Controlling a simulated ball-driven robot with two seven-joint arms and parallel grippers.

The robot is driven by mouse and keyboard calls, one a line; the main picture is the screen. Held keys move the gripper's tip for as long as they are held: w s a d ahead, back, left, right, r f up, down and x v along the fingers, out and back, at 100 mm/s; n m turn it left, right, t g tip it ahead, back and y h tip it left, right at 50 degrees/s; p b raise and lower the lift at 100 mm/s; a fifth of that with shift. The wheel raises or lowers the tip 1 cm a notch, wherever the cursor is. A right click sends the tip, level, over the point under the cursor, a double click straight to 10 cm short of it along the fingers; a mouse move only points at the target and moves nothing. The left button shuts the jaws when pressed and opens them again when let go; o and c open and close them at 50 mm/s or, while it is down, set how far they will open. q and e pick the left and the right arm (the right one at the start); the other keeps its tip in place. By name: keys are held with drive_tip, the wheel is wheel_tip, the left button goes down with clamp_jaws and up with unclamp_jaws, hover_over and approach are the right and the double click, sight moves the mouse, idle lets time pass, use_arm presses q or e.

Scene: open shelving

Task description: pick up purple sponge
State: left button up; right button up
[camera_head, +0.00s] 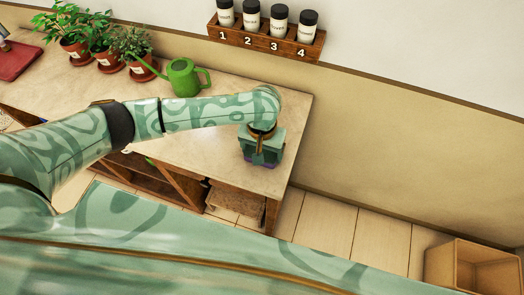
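The purple sponge (262,165) shows only as a thin purple strip on the counter, near its right end. My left gripper (260,155) is directly above it, pointing down, and hides most of it. The fingers are mostly hidden by the gripper body, so I cannot tell whether they are open or closed, or whether they touch the sponge. My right gripper is not in view.
A green watering can (184,78) and several potted plants (131,48) stand along the back of the counter (292,118). A spice rack (266,36) hangs on the wall. A wooden crate (438,262) is at the lower right. Open shelves (183,186) lie below the counter.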

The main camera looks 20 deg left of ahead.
use_arm(q)
drive_tip(key=shift+r, duration=0.15)
drive_tip(key=shift+r+p, duration=0.3)
drive_tip(key=shift+r, duration=0.05)
wheel_tip(320, 180, up, 2)
drive_tip(key=shift+r+p, duration=0.2)
drive_tip(key=shift+p, duration=0.4)
drive_tip(key=s+a+r+p, duration=0.3)
drive_tip(key=s+r+p, duration=0.4)
drive_tip(key=s, duration=0.6)
wheel_tip(320, 180, up, 3)
drive_tip(key=shift+s+a+f, duration=0.15)
drive_tip(key=shift+s+f, duration=0.05)
drive_tip(key=shift+s, duration=0.1)
